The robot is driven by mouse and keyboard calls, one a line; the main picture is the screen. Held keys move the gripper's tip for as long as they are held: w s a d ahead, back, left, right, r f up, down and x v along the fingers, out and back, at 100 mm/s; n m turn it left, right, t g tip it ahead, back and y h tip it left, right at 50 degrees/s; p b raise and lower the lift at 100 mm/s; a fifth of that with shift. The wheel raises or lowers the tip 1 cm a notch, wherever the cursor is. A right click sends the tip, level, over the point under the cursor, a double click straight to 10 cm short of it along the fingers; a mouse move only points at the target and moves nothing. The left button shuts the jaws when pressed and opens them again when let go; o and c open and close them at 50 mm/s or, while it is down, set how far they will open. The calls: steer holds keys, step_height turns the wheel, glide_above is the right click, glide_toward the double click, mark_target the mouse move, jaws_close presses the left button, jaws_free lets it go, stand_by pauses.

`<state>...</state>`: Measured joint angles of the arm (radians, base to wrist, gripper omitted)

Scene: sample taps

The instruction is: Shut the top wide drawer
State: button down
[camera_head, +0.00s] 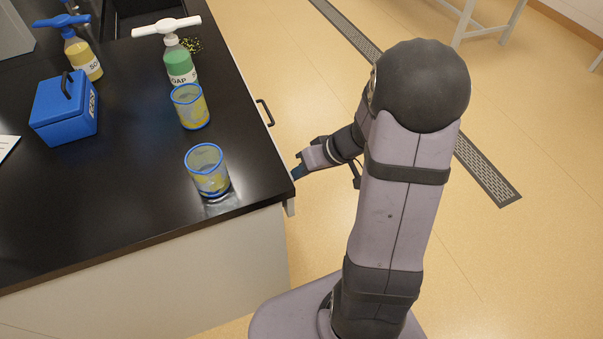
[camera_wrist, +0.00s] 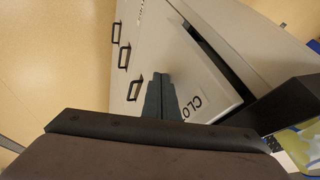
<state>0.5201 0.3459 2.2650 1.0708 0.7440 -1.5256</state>
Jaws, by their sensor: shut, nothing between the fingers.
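The top wide drawer (camera_wrist: 190,62) has a pale front with a partly hidden label starting "CLO". In the wrist view a dark gap shows along its top edge, so it stands partly open. In the head view only a thin strip of a pale front (camera_head: 277,143) and a dark handle (camera_head: 264,112) show past the counter's right edge. My gripper (camera_head: 297,173) is low beside the counter's near right corner. In the wrist view my gripper (camera_wrist: 160,78) has its dark fingers together, empty, in front of the drawer front. I cannot tell whether they touch it.
The black counter (camera_head: 110,200) holds two glass beakers (camera_head: 208,172), soap bottles (camera_head: 179,65) and a blue box (camera_head: 65,108). Other fronts with dark handles (camera_wrist: 124,56) show in the wrist view.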

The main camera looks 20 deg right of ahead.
steer(key=shift+d, duration=0.1)
steer(key=s+d+r, duration=0.3)
steer(key=d+r, duration=0.5)
steer(key=shift+s+d+b, duration=0.25)
steer(key=shift+s+b, duration=0.1)
steer(key=shift+b, duration=0.05)
